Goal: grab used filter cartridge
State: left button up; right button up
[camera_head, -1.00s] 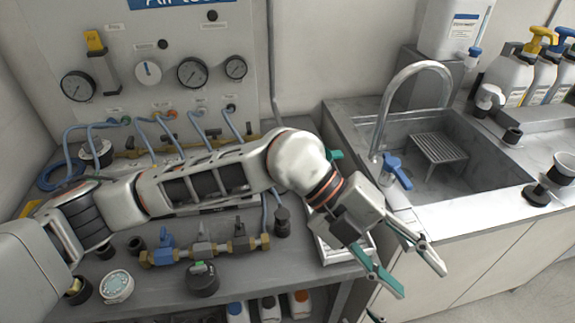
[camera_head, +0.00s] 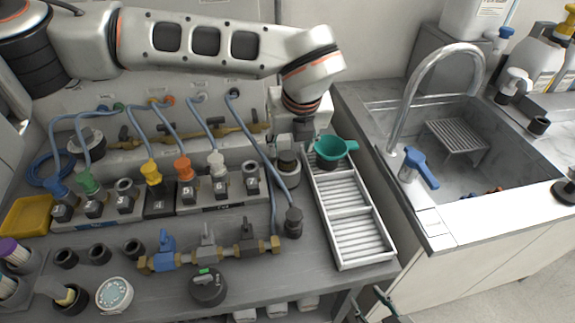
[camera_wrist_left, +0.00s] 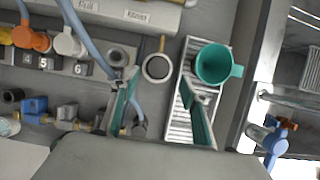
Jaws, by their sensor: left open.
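My left gripper (camera_head: 296,138) is above the back of the bench, pointing down. Its teal fingers are spread, with nothing held, in the left wrist view (camera_wrist_left: 160,108). A short dark round cup with a pale rim (camera_head: 288,172) stands just below it; it also shows in the left wrist view (camera_wrist_left: 157,68), ahead of the gap between the fingers. I cannot tell whether the used filter cartridge is inside it. White cylinders, one purple-capped (camera_head: 14,252), stand at the far left. My right gripper (camera_head: 374,304) shows only partly at the bottom edge.
A teal funnel-like cup with a handle (camera_head: 333,150) sits at the back of a white slatted tray (camera_head: 385,257), right of the gripper. Hoses and numbered valve blocks (camera_head: 215,196) stand left. A brass valve manifold (camera_head: 208,256) lies in front. A sink (camera_head: 470,180) is at right.

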aim_at(287, 156)
pick_arm(q)
jog(key=x, duration=0.5)
jog(key=shift+w+a+f, duration=0.15)
jog(key=shift+a+f, duration=0.05)
jog(key=shift+r, duration=0.1)
jog(key=c, duration=1.2)
